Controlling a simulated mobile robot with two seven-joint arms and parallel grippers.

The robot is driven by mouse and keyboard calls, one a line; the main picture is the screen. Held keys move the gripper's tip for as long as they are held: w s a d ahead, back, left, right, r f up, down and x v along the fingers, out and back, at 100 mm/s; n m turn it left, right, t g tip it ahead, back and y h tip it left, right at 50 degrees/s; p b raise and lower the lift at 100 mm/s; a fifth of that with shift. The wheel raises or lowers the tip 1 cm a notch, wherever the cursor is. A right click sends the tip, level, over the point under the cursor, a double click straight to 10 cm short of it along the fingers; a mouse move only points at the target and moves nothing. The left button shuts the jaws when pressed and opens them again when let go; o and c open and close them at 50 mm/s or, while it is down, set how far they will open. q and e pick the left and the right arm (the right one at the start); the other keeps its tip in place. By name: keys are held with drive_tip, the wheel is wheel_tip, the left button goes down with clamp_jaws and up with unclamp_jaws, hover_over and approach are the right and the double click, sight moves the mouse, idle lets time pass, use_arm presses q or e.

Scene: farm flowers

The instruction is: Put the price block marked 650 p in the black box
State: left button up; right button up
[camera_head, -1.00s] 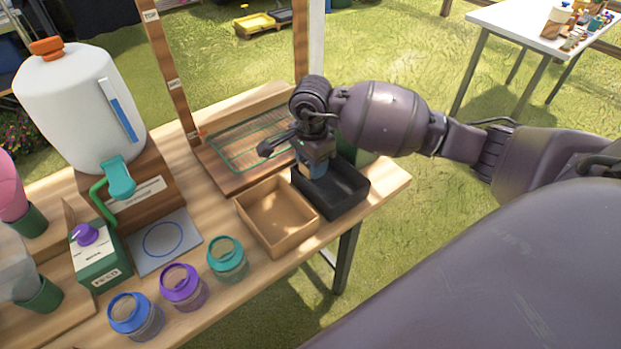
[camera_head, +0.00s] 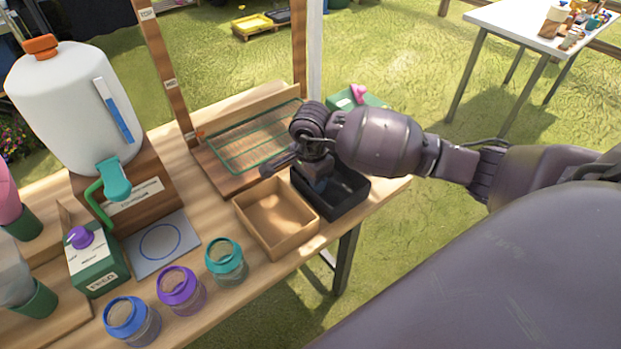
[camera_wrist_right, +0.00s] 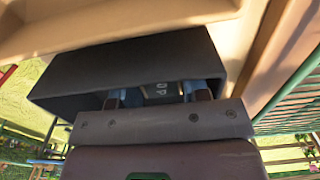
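The black box (camera_head: 348,205) stands on the wooden table near its right end. It also shows in the right wrist view (camera_wrist_right: 75,78). My right gripper (camera_head: 318,184) points down into it. In the right wrist view its two fingers (camera_wrist_right: 155,94) are apart inside the box. A small block with partly visible lettering (camera_wrist_right: 162,90) lies between them, and most of it is hidden. I cannot read its full price, nor tell whether the fingers press on it. My left gripper is not in view.
An open tan box (camera_head: 248,228) stands directly left of the black box. A wooden stand with a green wire rack (camera_head: 255,140) is behind. Several lidded jars, including a teal one (camera_head: 226,262), line the front edge. A green box (camera_head: 345,101) with a pink top is behind my arm.

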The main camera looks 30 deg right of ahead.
drive_tip(key=shift+o, duration=0.7)
wheel_tip(320, 180, up, 12)
drive_tip(key=p, duration=0.1)
drive_tip(key=shift+r, duration=0.15)
idle(0.4)
